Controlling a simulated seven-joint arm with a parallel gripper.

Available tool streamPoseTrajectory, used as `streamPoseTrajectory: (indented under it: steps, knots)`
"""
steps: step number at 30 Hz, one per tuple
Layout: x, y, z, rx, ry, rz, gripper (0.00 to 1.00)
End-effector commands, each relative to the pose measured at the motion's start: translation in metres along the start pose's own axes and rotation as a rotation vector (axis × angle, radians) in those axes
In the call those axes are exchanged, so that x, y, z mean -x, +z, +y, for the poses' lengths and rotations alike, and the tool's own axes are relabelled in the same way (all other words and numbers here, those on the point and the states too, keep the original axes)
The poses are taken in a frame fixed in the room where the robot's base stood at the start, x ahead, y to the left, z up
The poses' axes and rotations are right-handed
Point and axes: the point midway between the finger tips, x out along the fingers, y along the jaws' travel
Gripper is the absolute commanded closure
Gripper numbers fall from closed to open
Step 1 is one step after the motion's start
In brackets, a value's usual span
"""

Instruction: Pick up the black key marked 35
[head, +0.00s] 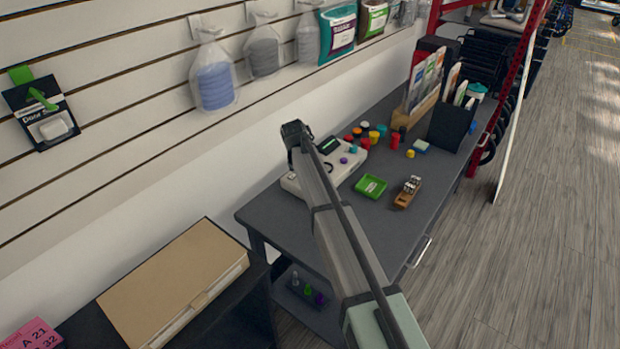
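I cannot make out a black key marked 35 in the head view. My arm reaches up from the bottom right across the grey table (285,215). My gripper (291,150) is the small dark end at the top of the arm, over the white device on the table. Its fingers are too small to tell whether they are open or shut, and I see nothing clearly held in it. The arm hides part of the table and of the device.
The white device (345,168), a green tray (371,186), a brown wooden holder (407,192) and several coloured pots (395,140) stand on the table. A dark rack (307,291) is below. A cardboard box (165,285) is at left. The table's front right is clear.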

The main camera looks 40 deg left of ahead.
Motion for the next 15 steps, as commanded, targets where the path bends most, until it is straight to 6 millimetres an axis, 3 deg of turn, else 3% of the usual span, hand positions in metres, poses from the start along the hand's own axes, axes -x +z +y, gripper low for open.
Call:
streamPoseTrajectory:
  steps: [2,15]
  knots:
    - [0.0003,0.0,-0.0001,0.0,0.0,0.0,0.54]
    - [0.0006,-0.0001,-0.0002,0.0,0.0,0.0,0.96]
